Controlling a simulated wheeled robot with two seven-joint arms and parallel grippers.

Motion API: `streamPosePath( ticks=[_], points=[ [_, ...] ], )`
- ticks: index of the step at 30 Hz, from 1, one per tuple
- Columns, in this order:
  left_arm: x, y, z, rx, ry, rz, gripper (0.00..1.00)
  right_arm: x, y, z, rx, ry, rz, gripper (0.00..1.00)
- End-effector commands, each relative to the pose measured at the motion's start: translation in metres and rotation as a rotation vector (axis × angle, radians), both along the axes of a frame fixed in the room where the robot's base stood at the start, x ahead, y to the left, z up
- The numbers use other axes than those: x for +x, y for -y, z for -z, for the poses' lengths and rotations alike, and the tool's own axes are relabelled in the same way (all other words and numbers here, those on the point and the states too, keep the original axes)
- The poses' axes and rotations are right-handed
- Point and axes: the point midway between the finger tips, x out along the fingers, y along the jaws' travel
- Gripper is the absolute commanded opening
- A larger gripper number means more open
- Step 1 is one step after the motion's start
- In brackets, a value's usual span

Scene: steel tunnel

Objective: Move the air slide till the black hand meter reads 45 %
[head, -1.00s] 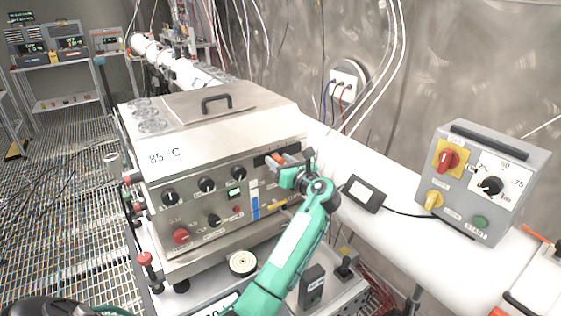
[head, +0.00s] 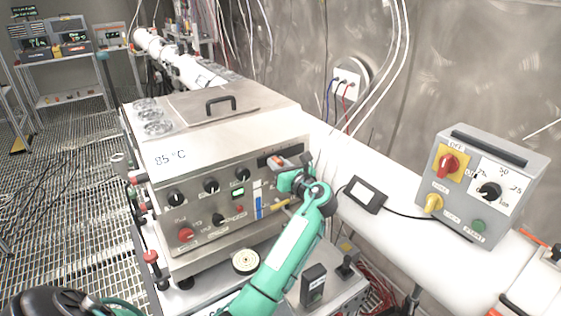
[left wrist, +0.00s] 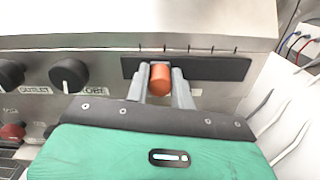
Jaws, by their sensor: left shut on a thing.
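The air slide is an orange knob (left wrist: 160,78) in a black slot (left wrist: 215,68) on the steel box's front, left of the slot's middle in the left wrist view. My left gripper (left wrist: 162,84) is shut on this knob, one finger on each side. In the head view the left gripper (head: 292,172) is at the upper right of the box front and partly hides the slot. A black-framed meter (head: 365,194) with a pale screen lies on the white tube, right of the gripper; its reading is too small to tell. My right gripper is not in view.
The steel box (head: 215,150) marked 85 °C has several black dials. A grey control box (head: 484,185) with red, yellow and black knobs stands at the right. A black device (head: 313,286) stands below my left arm. Cables hang along the wall.

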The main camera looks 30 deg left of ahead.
Motion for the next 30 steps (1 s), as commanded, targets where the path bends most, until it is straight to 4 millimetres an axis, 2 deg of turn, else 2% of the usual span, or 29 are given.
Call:
streamPosePath(
  ticks=[2, 3, 6, 14, 19, 23, 30],
  points=[
    [0.000, 0.000, 0.000, 0.002, -0.001, 0.000, 0.00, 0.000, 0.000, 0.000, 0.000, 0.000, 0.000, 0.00],
    [0.000, 0.000, 0.000, 0.002, -0.001, 0.000, 0.26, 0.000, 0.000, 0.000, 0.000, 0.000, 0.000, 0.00],
    [0.000, 0.000, 0.000, 0.002, -0.001, 0.000, 0.45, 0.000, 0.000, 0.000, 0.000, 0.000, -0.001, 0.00],
    [0.000, 0.000, 0.000, 0.001, 0.000, 0.000, 0.45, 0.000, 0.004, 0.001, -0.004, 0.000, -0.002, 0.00],
    [-0.004, 0.011, 0.002, -0.001, 0.000, 0.001, 0.45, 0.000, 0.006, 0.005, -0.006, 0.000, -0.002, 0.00],
    [-0.013, 0.033, 0.004, -0.002, 0.003, 0.003, 0.45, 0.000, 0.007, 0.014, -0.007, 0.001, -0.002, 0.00],
    [-0.035, 0.085, 0.004, -0.003, 0.000, 0.003, 0.45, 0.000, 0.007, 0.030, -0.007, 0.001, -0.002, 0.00]
  ],
)
